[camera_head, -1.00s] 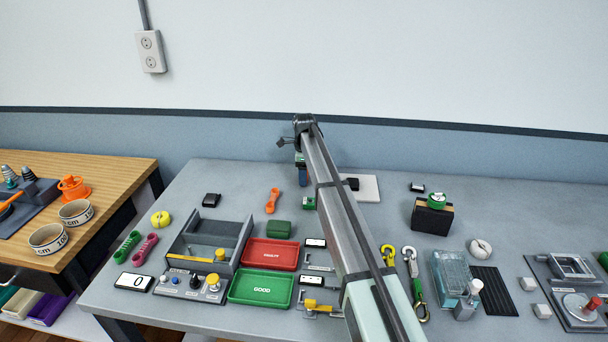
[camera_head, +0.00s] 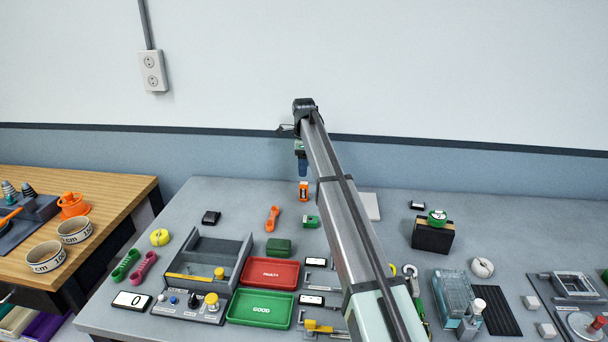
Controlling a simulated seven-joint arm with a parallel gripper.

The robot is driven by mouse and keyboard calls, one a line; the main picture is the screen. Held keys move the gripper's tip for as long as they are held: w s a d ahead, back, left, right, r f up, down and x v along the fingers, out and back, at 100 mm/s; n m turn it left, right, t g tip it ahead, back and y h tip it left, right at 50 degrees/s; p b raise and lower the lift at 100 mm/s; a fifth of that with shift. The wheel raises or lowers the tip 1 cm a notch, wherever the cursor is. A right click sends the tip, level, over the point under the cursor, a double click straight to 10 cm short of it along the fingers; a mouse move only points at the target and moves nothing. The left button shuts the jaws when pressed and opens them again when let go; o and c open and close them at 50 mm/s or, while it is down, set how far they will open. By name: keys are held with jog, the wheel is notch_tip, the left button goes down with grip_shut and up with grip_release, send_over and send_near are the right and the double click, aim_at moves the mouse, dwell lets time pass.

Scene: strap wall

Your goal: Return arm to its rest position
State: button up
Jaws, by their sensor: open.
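My arm reaches from the bottom right of centre up to the wall side of the grey table. My gripper (camera_head: 303,174) hangs down from the wrist at the arm's far end, a dark blue shape above the back of the table. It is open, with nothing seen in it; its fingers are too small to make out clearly. A small orange item (camera_head: 304,191) shows just below it, and I cannot tell how far apart they are.
The grey table (camera_head: 345,182) holds a grey bin (camera_head: 220,246), a red tray (camera_head: 270,272), a green tray (camera_head: 260,308), a black box (camera_head: 432,236) and a clear container (camera_head: 452,294). My arm hides part of the table's middle.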

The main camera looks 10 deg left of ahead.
jog(key=shift+r, duration=0.4)
